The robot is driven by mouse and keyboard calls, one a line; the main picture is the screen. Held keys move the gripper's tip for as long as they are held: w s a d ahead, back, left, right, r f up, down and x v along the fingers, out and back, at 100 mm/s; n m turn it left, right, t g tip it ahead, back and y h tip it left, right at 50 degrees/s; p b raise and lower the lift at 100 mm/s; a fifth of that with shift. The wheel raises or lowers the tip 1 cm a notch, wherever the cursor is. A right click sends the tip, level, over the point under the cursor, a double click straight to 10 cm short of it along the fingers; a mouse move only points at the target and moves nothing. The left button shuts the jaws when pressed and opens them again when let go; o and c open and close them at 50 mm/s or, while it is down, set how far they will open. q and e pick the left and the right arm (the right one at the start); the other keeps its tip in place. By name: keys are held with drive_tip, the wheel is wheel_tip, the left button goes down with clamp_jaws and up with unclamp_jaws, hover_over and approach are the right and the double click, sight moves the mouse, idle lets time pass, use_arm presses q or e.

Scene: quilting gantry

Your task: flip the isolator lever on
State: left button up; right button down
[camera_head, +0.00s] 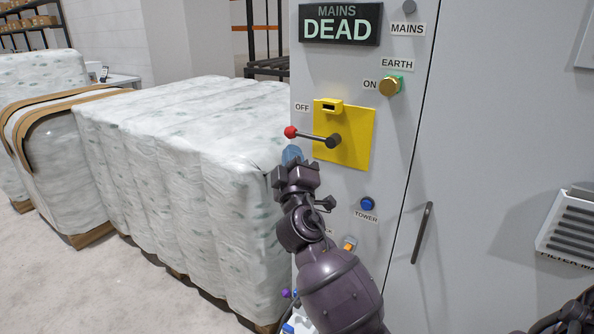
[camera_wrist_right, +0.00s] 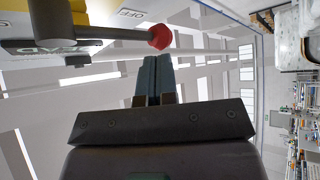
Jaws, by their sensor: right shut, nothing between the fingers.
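The isolator lever (camera_head: 313,136) is a dark rod with a red ball end (camera_head: 291,132). It pivots on a yellow plate (camera_head: 358,128) on the grey cabinet and points left, just below the OFF label (camera_head: 302,107). The wrist view shows the lever rod (camera_wrist_right: 108,33) and its red knob (camera_wrist_right: 160,37) beyond my fingertips. My right gripper (camera_head: 291,155) is shut and empty, with its bluish fingertips just below the red knob. In the wrist view the shut fingers (camera_wrist_right: 155,80) point toward the knob; a small gap seems to remain. My left gripper is out of view.
A sign (camera_head: 340,24) reads MAINS DEAD. A brass EARTH knob (camera_head: 390,86) sits right of the plate, and a blue TOWER button (camera_head: 367,204) below. A door handle (camera_head: 422,232) is further right. Wrapped pallets (camera_head: 185,150) stand left of the cabinet.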

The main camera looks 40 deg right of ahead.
drive_tip(key=shift+x, duration=1.35)
drive_tip(key=shift+f, duration=0.1)
